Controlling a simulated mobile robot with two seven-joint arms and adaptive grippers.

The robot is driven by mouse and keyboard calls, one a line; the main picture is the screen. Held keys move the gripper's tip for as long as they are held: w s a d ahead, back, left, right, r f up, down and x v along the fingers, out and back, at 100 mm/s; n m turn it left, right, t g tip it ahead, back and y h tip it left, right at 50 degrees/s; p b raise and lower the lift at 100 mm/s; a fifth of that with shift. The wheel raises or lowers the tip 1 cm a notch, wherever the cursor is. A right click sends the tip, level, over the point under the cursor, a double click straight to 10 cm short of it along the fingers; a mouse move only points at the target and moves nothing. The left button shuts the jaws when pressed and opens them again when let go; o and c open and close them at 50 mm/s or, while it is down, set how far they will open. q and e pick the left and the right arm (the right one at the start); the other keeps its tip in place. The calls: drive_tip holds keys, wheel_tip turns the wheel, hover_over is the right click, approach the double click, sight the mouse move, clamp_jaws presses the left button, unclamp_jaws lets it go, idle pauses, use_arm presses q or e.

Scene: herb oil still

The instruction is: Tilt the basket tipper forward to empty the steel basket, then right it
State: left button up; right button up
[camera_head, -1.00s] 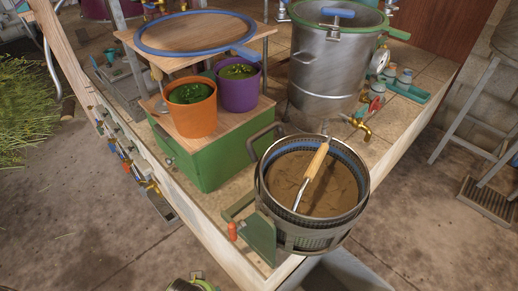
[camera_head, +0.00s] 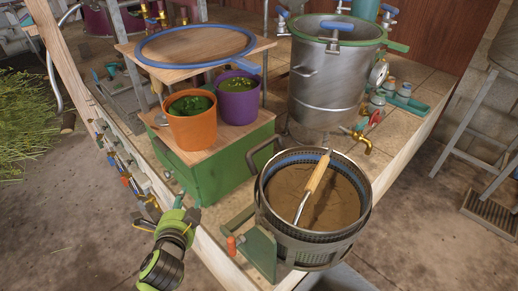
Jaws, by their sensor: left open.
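The steel basket (camera_head: 357,208) sits upright at the table's front corner, filled with brown material. A wooden-handled tool (camera_head: 317,175) lies slanted across its top. The basket tipper (camera_head: 262,252) is a green bracket with a metal cradle around the basket; a small orange knob (camera_head: 231,245) stands at its left side. The tipper is upright. My left gripper (camera_head: 187,207) is open and empty at the table's left edge, left of the tipper and apart from it. My right gripper is out of view.
A green box (camera_head: 228,164) behind the tipper bears an orange pot (camera_head: 192,129) and a purple pot (camera_head: 239,106) with greens. A large steel still pot (camera_head: 325,90) with a brass tap (camera_head: 360,141) stands behind the basket. The floor beyond the front edge is clear.

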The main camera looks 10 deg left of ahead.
use_arm(q)
drive_tip(key=w+d+r+m+t+h, duration=0.3)
drive_tip(key=w+r+m+t+h, duration=0.3)
drive_tip(key=m, duration=0.7)
drive_tip(key=m+g+h, duration=0.5)
drive_tip(key=m+h, duration=0.3)
drive_tip(key=m, duration=1.1)
approach(259, 147)
drive_tip(key=x, duration=0.3)
drive_tip(key=p+x, duration=0.1)
drive_tip(key=x, duration=0.6)
drive_tip(key=shift+w+f, duration=0.4)
drive_tip(key=shift+a, duration=0.1)
drive_tip(key=shift+c, duration=0.4)
clamp_jaws()
